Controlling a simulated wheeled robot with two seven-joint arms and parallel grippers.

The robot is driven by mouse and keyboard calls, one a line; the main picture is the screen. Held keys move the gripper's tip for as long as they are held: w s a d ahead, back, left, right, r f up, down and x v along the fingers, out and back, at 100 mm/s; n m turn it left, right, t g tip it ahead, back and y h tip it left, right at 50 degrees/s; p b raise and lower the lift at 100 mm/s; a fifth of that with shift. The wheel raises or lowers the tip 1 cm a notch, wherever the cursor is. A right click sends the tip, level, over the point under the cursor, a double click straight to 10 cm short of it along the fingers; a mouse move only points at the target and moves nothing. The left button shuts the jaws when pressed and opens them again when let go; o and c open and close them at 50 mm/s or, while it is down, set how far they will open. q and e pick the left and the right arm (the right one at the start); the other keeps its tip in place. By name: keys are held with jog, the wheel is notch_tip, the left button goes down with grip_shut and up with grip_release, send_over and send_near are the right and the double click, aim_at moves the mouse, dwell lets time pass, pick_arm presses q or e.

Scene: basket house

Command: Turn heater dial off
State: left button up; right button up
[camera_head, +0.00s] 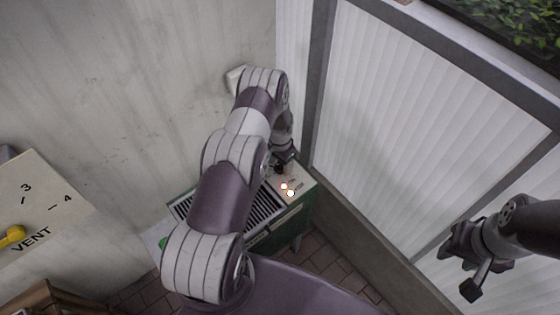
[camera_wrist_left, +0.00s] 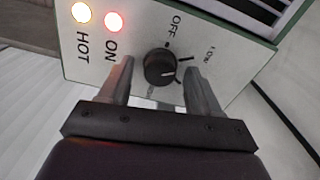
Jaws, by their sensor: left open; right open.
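The heater (camera_head: 259,240) is a green box with a dark slatted top and a pale control panel (camera_head: 302,180). In the left wrist view, the black dial (camera_wrist_left: 160,67) sits on the panel (camera_wrist_left: 225,60) near the labels OFF and ON. I cannot tell for sure which mark it points to. A red ON light (camera_wrist_left: 114,22) and a yellowish HOT light (camera_wrist_left: 81,12) are lit. My left gripper (camera_wrist_left: 157,70) is open, one finger on each side of the dial; contact is unclear. In the head view, the left arm hides part of the heater. My right gripper (camera_head: 468,270) is open and empty, away from the heater.
A beige VENT panel (camera_head: 45,215) with a yellow handle (camera_head: 12,237) is at the left. A pale wall (camera_head: 150,80) stands behind the heater, and a framed white ribbed panel (camera_head: 410,120) to its right. Brick floor (camera_head: 340,262) shows beside the heater.

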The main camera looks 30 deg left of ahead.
pick_arm(q)
jog(key=shift+w+f, duration=0.1)
jog(key=shift+f, duration=0.05)
jog(key=c, duration=1)
jog(key=shift+c, duration=0.2)
jog(key=shift+f+n+b, duration=0.15)
jog(key=shift+n+b, duration=0.75)
jog(key=shift+b, duration=0.05)
jog(key=n+b, duration=0.2)
jog(key=n, duration=0.1)
jog(key=n+b, duration=0.2)
jog(key=n, duration=0.1)
jog(key=shift+n, duration=0.4)
jog(key=shift+n+b, duration=0.65)
jog(key=shift+n, duration=0.95)
